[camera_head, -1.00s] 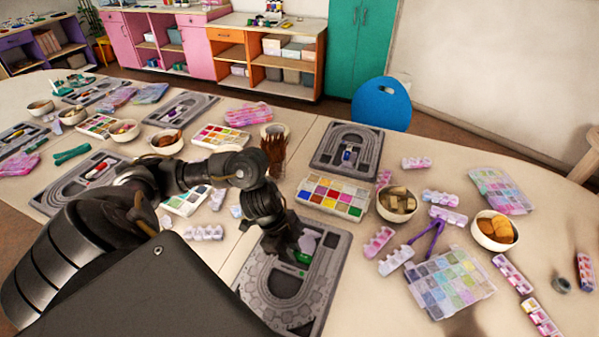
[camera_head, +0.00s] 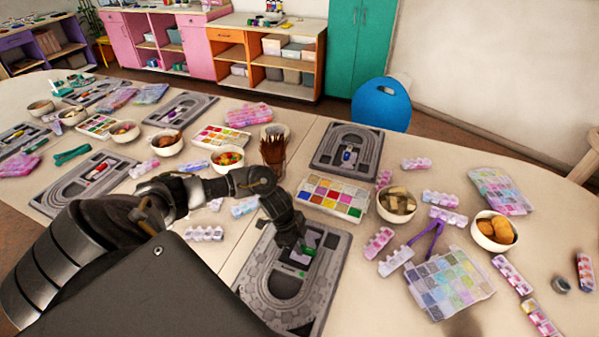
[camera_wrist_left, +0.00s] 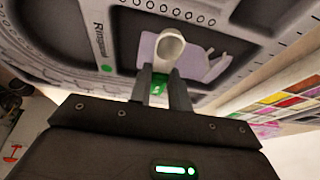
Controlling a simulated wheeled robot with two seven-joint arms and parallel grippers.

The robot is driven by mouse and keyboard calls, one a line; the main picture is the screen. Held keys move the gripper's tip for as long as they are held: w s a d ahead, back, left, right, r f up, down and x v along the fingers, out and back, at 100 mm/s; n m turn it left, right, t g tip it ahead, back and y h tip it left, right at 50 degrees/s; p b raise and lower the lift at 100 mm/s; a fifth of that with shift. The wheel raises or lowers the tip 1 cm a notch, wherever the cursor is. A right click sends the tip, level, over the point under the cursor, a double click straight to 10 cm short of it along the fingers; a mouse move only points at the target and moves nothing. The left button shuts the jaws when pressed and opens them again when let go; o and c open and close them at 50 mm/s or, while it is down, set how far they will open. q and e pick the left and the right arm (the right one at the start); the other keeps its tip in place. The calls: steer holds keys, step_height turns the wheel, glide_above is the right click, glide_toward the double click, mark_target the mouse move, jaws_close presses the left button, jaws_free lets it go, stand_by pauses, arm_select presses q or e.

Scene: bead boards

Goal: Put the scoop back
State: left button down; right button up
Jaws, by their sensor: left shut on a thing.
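The scoop has a pale oval bowl (camera_wrist_left: 169,48) and a green part between my fingers. My left gripper (camera_wrist_left: 160,85) is shut on it, and the bowl sticks out past the fingertips. In the head view my left gripper (camera_head: 300,248) is low over the near grey bead board (camera_head: 325,290), at its upper part, with the scoop's green part (camera_head: 309,250) just visible. The board also shows in the wrist view (camera_wrist_left: 60,30). A flat lavender patch (camera_wrist_left: 205,66) lies on it behind the bowl. I cannot tell whether the scoop touches the board. My right gripper is not in view.
A bead palette (camera_head: 335,197) and a glass of brown sticks (camera_head: 273,152) stand behind the board. A bowl of colourful beads (camera_head: 227,158) is near my forearm. A clear bead case (camera_head: 450,283) lies to the right. Bare table separates the board from the case.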

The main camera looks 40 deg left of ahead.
arm_select(q)
steer(key=shift+f, duration=0.2)
steer(key=shift+f, duration=0.1)
steer(key=c, duration=1.3)
jaws_free()
steer(key=shift+a+r, duration=0.1)
steer(key=shift+r, duration=0.45)
steer(key=v, duration=1.1)
steer(key=shift+r, duration=0.2)
steer(key=shift+f, duration=0.1)
